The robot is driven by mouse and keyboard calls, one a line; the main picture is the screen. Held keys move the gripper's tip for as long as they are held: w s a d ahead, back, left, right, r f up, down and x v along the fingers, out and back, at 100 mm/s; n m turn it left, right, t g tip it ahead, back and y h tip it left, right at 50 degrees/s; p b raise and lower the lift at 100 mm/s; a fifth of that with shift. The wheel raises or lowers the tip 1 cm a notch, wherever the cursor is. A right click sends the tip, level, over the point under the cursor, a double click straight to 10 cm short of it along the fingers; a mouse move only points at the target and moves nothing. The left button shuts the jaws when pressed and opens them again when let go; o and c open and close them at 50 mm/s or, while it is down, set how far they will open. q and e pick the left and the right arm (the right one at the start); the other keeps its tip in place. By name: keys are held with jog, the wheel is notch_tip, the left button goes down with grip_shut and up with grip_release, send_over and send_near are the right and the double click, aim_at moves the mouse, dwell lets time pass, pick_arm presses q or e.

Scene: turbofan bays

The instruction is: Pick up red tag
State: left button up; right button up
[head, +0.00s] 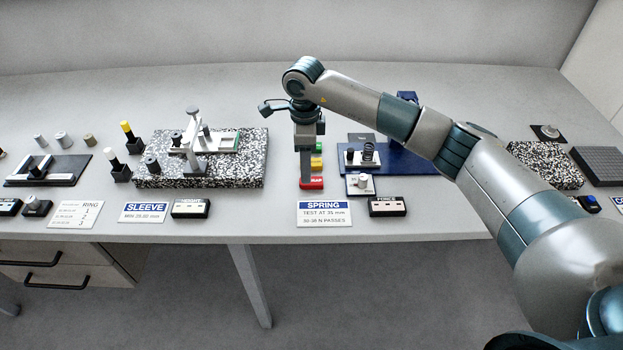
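The red tag (316,184), with white lettering partly covered, lies on the table in front of a yellow tag (317,163) and a green tag (319,148). My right gripper (307,180) points down at the red tag's left part, its fingers overlapping the tag in the head view. I see the fingers nearly edge-on, so I cannot tell their opening or whether they touch the tag. My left gripper is not in view.
Right of the tags are a blue mat (400,164) and a small plate with a white-topped part (360,186). A SPRING card (324,213) and FORCE display (387,206) stand in front. A speckled block (200,178) with a gauge stand is left.

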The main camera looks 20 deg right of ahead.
jog(key=shift+f, duration=0.15)
jog(key=shift+w+f+p, duration=0.1)
jog(key=shift+f+p, duration=0.75)
jog(key=shift+p, duration=0.1)
notch_tip(320, 180, down, 2)
jog(key=shift+f+p, duration=0.1)
jog(key=shift+p, duration=0.45)
jog(key=shift+w+f, duration=0.1)
jog(key=shift+f, duration=0.55)
jog(key=c, duration=1.1)
